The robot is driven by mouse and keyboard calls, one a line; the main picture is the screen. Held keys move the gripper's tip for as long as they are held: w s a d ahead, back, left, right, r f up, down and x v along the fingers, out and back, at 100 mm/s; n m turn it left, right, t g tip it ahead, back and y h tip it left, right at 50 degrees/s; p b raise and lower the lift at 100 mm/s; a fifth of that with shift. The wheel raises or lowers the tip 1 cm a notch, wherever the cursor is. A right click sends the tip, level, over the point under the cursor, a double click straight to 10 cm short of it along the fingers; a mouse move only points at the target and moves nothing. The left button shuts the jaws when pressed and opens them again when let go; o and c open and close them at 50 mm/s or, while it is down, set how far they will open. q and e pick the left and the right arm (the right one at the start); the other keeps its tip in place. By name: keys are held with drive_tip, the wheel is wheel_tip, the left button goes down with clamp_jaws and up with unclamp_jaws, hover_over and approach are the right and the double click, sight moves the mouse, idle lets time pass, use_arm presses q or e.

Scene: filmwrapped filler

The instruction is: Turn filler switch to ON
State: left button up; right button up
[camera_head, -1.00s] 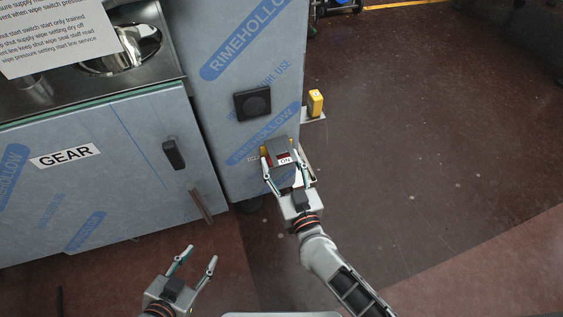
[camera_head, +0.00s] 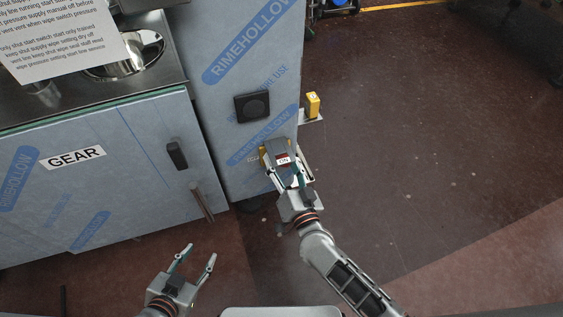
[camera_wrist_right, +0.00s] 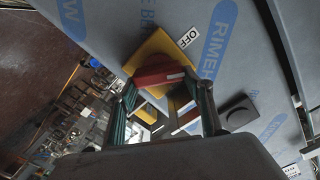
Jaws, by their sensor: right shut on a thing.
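The filler switch is a red handle (camera_wrist_right: 158,77) on a yellow plate (camera_wrist_right: 150,52), seen in the right wrist view. An OFF label (camera_wrist_right: 187,38) sits beside the plate. My right gripper (camera_wrist_right: 162,82) is shut on the red handle, one finger at each end. In the head view my right gripper (camera_head: 282,166) covers much of the switch. My left gripper (camera_head: 199,252) is open and empty, low in front of the cabinet.
A black square fitting (camera_head: 252,106) is on the film-covered panel above the switch. A yellow box (camera_head: 312,105) sits on a small ledge right of the panel. The GEAR cabinet (camera_head: 130,180) with its handles stands at left. The floor (camera_head: 420,150) at right is clear.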

drive_tip(key=shift+m, duration=0.4)
drive_tip(key=o, duration=1.1)
drive_tip(key=v, duration=1.2)
